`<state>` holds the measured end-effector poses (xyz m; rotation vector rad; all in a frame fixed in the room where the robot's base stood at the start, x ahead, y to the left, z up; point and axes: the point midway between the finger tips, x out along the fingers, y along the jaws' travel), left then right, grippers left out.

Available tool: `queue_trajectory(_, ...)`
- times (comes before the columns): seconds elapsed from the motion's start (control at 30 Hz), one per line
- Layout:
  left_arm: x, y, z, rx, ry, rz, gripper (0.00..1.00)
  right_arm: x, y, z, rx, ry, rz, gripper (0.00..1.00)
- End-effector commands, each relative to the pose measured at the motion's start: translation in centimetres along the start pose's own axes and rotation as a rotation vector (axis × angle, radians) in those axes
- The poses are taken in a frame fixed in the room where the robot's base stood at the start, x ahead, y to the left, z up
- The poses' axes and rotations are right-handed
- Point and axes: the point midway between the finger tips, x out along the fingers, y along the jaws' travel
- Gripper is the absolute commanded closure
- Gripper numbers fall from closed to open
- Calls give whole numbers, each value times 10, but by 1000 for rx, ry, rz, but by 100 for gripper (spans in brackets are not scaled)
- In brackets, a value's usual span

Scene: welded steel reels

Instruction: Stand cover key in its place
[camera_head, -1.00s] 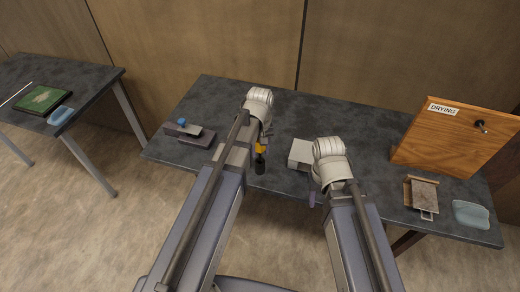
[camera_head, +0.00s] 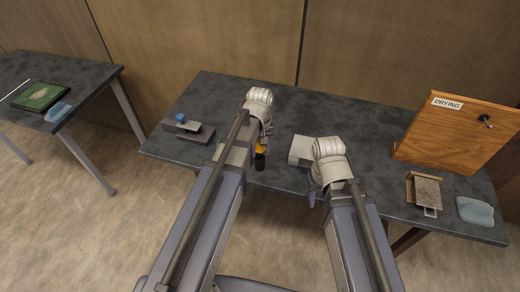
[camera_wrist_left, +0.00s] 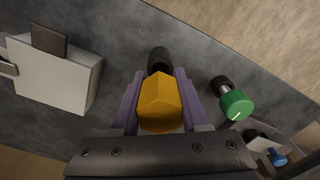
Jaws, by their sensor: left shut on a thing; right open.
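A tool with a yellow faceted handle and a black round end, which I take for the cover key (camera_head: 260,162), is in my left gripper (camera_head: 262,148). In the left wrist view the purple fingers of my left gripper (camera_wrist_left: 158,100) are shut on the yellow handle of the key (camera_wrist_left: 161,104), and its dark end points away past the fingertips. The key is over the front part of the dark table (camera_head: 330,122); whether it touches the top I cannot tell. My right gripper (camera_head: 314,198) is open at the table's front edge, mostly hidden by its arm.
A pale block (camera_head: 300,150) with a dark upright piece (camera_wrist_left: 49,40) is between my grippers. A green-capped piece (camera_wrist_left: 236,104) is right of the key in the wrist view. A grey fixture with a blue knob (camera_head: 180,117) is at left. A wooden DRYING board (camera_head: 455,135) stands at right.

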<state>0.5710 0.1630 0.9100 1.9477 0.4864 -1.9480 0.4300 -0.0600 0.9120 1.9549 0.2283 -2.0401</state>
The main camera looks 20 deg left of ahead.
Motion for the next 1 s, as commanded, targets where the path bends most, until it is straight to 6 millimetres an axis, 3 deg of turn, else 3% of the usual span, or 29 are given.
queue_trajectory(0.6,16,0,0,0,0,0,100,16,-2,-1,0,0,0,50)
queue_trajectory(0.63,16,0,0,0,0,0,54,16,-2,-1,0,0,0,50)
queue_trajectory(0.93,15,0,0,0,0,0,21,15,-1,-1,0,0,0,50)
queue_trajectory(1.0,15,0,0,0,0,0,21,15,-1,-1,0,0,0,50)
